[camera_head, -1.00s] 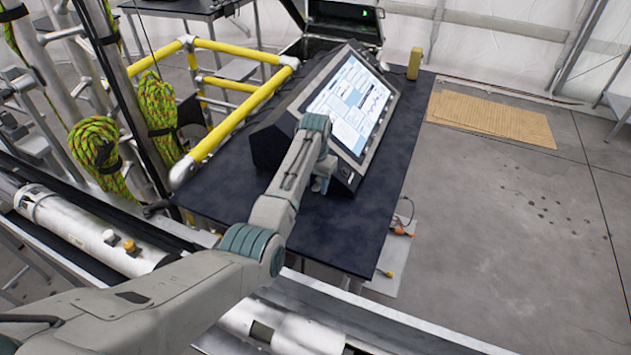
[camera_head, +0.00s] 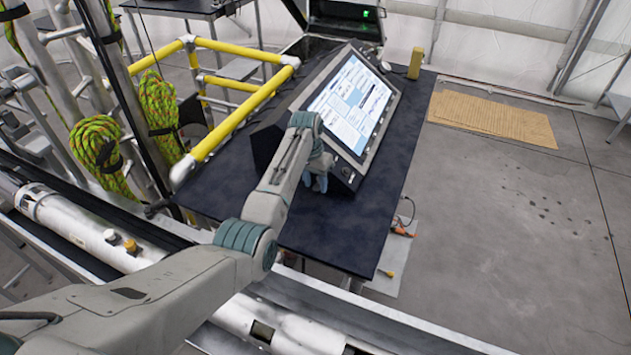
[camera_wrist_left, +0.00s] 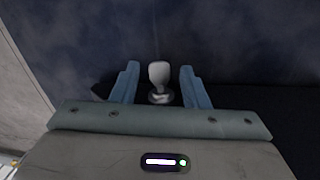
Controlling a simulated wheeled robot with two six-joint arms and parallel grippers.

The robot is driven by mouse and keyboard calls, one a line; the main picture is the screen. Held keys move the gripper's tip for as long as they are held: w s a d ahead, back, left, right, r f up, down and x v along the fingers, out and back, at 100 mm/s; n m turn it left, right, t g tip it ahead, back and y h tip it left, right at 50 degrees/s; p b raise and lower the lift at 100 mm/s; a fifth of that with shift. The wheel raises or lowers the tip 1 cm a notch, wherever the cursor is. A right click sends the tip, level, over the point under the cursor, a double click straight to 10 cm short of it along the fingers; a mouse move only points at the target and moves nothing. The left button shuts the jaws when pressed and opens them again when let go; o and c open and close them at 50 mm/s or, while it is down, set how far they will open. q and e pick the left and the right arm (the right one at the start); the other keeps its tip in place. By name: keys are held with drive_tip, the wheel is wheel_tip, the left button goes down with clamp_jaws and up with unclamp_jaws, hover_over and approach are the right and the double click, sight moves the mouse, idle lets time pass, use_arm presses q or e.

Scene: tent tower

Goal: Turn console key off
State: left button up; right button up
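The console (camera_head: 262,145) stands on a dark table, its lit screen (camera_head: 352,105) tilted up. In the left wrist view a small silver key (camera_wrist_left: 159,72) with a flat pale head sits on a round metal base. My left gripper (camera_wrist_left: 160,84) is open, with one blue finger on each side of the key and a gap on both sides. In the head view the left gripper (camera_head: 318,182) is at the console's lower front corner, and my arm hides the key there. My right gripper is in neither view.
The dark table (camera_head: 340,235) is mostly bare in front of the console. A yellow railing (camera_head: 235,122) runs close along the console's left side. A yellow object (camera_head: 415,64) stands at the table's far right corner.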

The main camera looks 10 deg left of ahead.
use_arm(q)
drive_tip(key=shift+r, duration=0.15)
drive_tip(key=shift+w+r, duration=0.1)
drive_tip(key=shift+r, duration=0.2)
wheel_tip(320, 180, up, 10)
drive_tip(key=a+b, duration=0.1)
drive_tip(key=b, duration=0.3)
drive_tip(key=shift+a, duration=0.2)
drive_tip(key=shift+c, duration=0.3)
